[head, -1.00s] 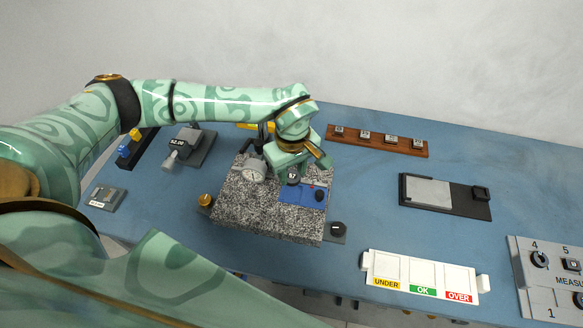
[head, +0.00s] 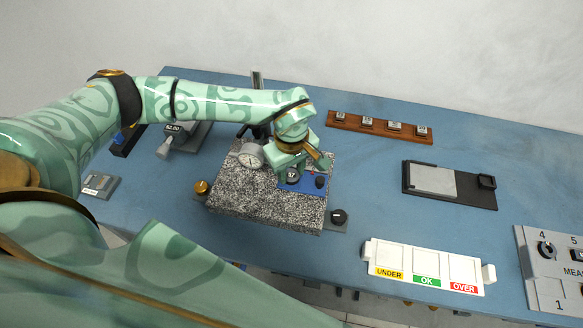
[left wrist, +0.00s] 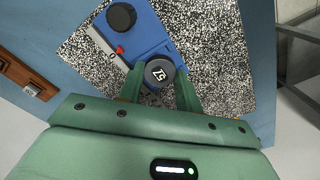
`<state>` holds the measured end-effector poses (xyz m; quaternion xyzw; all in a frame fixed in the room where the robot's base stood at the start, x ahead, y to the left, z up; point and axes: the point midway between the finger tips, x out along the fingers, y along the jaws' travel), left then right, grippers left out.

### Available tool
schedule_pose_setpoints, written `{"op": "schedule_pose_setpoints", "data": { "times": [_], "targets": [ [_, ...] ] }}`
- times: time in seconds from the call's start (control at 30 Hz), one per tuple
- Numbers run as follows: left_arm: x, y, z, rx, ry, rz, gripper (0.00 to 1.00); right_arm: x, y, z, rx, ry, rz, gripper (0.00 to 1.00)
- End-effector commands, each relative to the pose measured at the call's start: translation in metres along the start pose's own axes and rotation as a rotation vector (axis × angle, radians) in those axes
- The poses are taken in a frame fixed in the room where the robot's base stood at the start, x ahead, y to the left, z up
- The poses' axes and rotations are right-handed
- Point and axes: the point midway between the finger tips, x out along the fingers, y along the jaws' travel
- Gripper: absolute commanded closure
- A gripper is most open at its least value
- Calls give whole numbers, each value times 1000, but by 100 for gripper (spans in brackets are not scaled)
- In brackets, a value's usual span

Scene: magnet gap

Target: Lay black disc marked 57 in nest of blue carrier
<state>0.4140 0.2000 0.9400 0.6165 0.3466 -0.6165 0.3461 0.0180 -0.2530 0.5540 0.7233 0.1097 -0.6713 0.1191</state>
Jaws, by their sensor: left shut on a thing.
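The black disc marked 57 (left wrist: 159,73) is held between the fingers of my left gripper (left wrist: 160,90), which is shut on its sides. Its number faces up; the disc also shows in the head view (head: 292,176). The blue carrier (left wrist: 150,35) lies on the speckled granite block and carries a black knob (left wrist: 121,16) and a small red part. The disc is over the end of the carrier away from the knob. The disc and fingers hide the nest, so I cannot tell whether the disc touches it. My right gripper is not in view.
The granite block (head: 265,206) bears a dial gauge (head: 250,155) close to my left gripper. A brass knob (head: 202,187) is at its left. A white sorting tray (head: 425,267), a black plate stand (head: 450,186) and a wooden rack (head: 380,127) stand to the right, with clear blue table between.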

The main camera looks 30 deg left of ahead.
Motion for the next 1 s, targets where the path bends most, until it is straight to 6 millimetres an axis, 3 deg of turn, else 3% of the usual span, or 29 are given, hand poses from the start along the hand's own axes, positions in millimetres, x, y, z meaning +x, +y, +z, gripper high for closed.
{"op": "schedule_pose_setpoints", "data": {
  "times": [0.83,0.87,0.9,0.93,1.0],
  "targets": [
    [3,0,0,0,0,0,85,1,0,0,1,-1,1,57],
    [3,0,0,0,0,0,60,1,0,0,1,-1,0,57],
    [3,0,0,0,0,0,49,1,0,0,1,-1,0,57],
    [3,0,0,0,0,0,40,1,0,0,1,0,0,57],
    [3,0,0,0,0,0,40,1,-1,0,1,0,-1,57]
  ]
}}
